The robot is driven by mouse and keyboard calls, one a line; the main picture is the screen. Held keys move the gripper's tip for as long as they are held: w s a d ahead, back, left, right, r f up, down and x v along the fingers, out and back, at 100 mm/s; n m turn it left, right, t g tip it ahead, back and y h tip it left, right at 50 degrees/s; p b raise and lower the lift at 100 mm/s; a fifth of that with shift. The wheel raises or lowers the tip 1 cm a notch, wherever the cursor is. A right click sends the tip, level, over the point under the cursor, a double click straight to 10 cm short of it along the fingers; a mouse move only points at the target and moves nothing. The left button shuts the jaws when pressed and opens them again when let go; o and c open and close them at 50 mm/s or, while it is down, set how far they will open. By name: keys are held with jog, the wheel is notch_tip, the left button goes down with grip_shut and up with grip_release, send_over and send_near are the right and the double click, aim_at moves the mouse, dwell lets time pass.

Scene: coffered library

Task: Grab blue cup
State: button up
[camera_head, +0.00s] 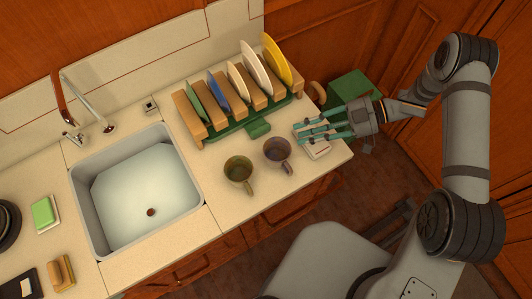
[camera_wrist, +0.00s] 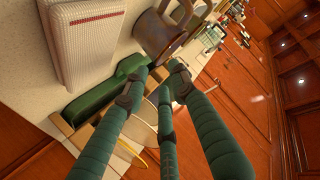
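Two cups stand upright side by side on the counter in the head view. The right one, a dull purple-blue cup (camera_head: 277,153), has its handle toward the front; the left one is an olive-green cup (camera_head: 238,172). My gripper (camera_head: 303,132) is at the counter's right end, its teal fingers extended, spread and empty, pointing left. The fingertips are just right of and behind the purple-blue cup, apart from it. In the wrist view, a grey-brown-looking cup (camera_wrist: 158,35), apparently the same one, lies just beyond my fingertips (camera_wrist: 164,70).
A wooden rack (camera_head: 190,121) with several coloured plates stands behind the cups. A white cloth-like block (camera_head: 317,151) lies below my fingers. The sink (camera_head: 140,190) is left. A green box (camera_head: 350,86) stands beyond the counter. Counter in front of the cups is clear.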

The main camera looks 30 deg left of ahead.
aim_at(280, 139)
jog(key=x, duration=0.2)
jog(key=shift+s+a+f, duration=0.15)
jog(key=shift+s+a, duration=0.05)
jog(key=shift+s, duration=0.1)
jog(key=shift+s+a+f+b, duration=0.2)
jog(key=shift+a+f+b, duration=0.1)
jog(key=shift+b, duration=0.15)
jog(key=b+x, duration=0.1)
jog(key=x, duration=0.3)
jog(key=shift+a, duration=0.25)
jog(key=shift+r, duration=0.1)
grip_shut()
